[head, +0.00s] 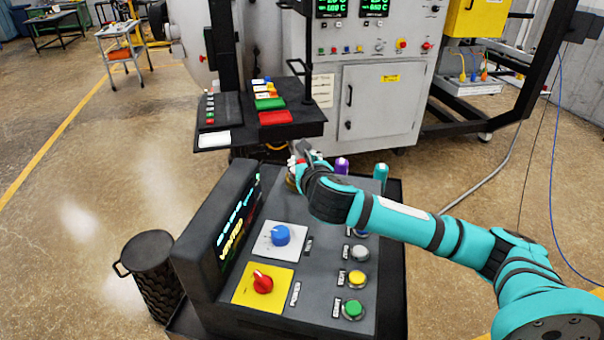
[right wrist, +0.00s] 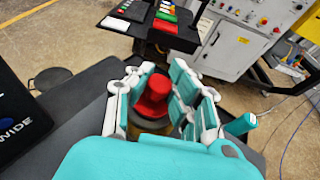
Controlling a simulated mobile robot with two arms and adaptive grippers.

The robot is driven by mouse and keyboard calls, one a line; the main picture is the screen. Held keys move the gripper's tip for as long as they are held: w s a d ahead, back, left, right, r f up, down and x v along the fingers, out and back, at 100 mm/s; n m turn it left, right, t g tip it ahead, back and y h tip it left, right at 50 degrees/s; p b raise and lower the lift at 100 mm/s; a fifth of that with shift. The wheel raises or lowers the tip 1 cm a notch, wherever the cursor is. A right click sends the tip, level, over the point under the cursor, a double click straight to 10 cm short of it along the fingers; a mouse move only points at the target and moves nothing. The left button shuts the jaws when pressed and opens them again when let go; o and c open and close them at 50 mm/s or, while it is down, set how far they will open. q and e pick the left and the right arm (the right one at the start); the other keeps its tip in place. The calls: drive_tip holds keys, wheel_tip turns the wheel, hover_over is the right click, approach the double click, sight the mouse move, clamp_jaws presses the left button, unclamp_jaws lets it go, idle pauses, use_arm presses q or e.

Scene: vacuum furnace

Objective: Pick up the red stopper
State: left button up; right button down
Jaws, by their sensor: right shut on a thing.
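The red stopper (right wrist: 154,97) shows in the right wrist view between the fingers of my right gripper (right wrist: 158,82). It has a rounded knob on a wider red base, with a dull yellow part below it. In the head view my right gripper (head: 300,160) is at the far end of the control console and hides most of the stopper. The gripper is shut on the red stopper. I cannot tell whether the stopper is lifted clear of what is below it. My left gripper is not in view.
A purple stopper (head: 342,165) and a teal one (head: 380,173) stand right of the gripper. The console (head: 318,245) carries a blue knob (head: 281,235), a red knob (head: 263,282) and several buttons. A dark shelf (head: 305,127) stands behind. A black mesh bin (head: 150,270) is at left.

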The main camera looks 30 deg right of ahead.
sight(301, 161)
drive_tip(key=shift+a+f, duration=0.1)
drive_tip(key=shift+f, duration=0.15)
drive_tip(key=shift+r, duration=0.5)
wheel_tip(301, 161, up, 3)
drive_tip(key=shift+w+f+b, duration=0.1)
drive_tip(key=shift+f+b, duration=0.1)
drive_tip(key=shift+b, duration=0.55)
use_arm(q)
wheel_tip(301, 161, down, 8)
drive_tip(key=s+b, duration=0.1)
drive_tip(key=b, duration=0.5)
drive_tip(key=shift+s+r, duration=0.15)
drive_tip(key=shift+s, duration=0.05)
use_arm(e)
drive_tip(key=s+d+r, duration=0.1)
drive_tip(key=s+d, duration=0.8)
drive_tip(key=s, duration=0.4)
drive_tip(key=shift+s+r, duration=0.25)
